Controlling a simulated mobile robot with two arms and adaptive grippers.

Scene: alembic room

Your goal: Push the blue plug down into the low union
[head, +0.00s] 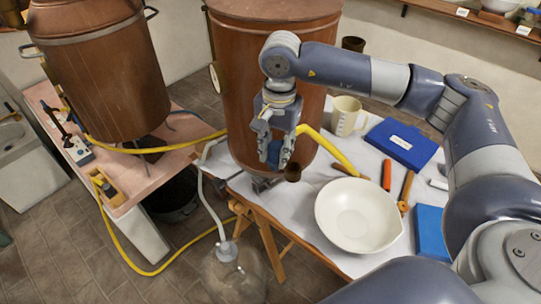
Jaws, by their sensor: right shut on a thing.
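My right gripper (279,163) points down in front of the large copper vessel (235,95), near its lower edge. Its fingers are shut on the blue plug (273,152), which shows as a small blue patch between them. A small brown cup-like fitting (293,173) is just right of the fingertips. Grey metal pipework (262,184) sits below the gripper at the vessel's foot. I cannot tell which of these is the low union, or whether the plug touches it. My left gripper is not in view.
A white-covered table (295,225) holds a wide white bowl (358,214), a beige mug (346,115), a blue case (401,142) and several hand tools. Yellow hose (330,147) runs behind the gripper. A second copper vessel (100,75) stands at left.

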